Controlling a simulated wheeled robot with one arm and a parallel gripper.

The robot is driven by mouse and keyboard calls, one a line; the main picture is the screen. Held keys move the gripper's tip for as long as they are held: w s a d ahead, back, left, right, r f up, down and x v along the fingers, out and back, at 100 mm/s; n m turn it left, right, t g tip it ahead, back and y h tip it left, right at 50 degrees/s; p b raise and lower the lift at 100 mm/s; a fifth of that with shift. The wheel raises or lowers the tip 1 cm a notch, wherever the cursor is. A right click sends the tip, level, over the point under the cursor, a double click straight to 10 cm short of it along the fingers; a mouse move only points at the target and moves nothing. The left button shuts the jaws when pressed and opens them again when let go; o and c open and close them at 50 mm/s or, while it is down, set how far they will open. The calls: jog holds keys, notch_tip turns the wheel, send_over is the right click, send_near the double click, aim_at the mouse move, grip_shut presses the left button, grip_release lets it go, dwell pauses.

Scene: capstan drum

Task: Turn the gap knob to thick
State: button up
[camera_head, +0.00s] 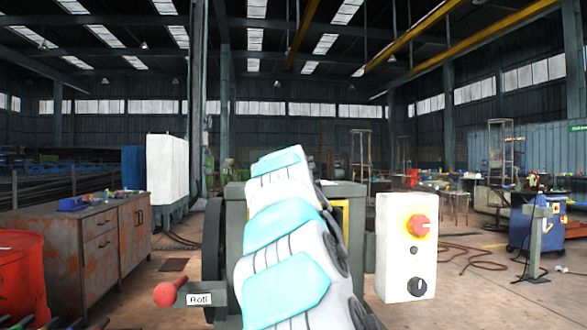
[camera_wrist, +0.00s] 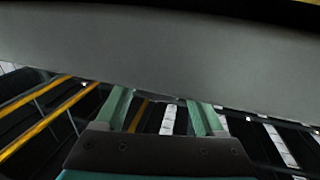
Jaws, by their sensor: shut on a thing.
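In the wrist view my gripper (camera_wrist: 163,108) shows two teal fingers, some way apart. They run up to the lower edge of a broad grey surface (camera_wrist: 160,50), where their tips are hidden. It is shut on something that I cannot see. In the head view my white and light-blue arm covers the middle of the machine (camera_head: 240,195) and hides my gripper. I cannot make out a gap knob or a thick mark. A black dial (camera_head: 416,287) sits low on the white control box (camera_head: 395,245), clear of my arm; its marking is unreadable.
The control box also bears a red button (camera_head: 418,225) on yellow. A red ball handle (camera_head: 165,294) and a small label plate (camera_head: 199,299) are left of my arm. A rusty cabinet (camera_head: 90,250) and red bin (camera_head: 22,270) stand left. Floor right of the box is open, with hoses.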

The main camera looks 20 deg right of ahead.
jog(key=o, duration=1.4)
jog(key=shift+c, duration=0.2)
jog(key=shift+s, duration=0.1)
jog(key=shift+b+v, duration=0.85)
jog(key=shift+v, duration=3)
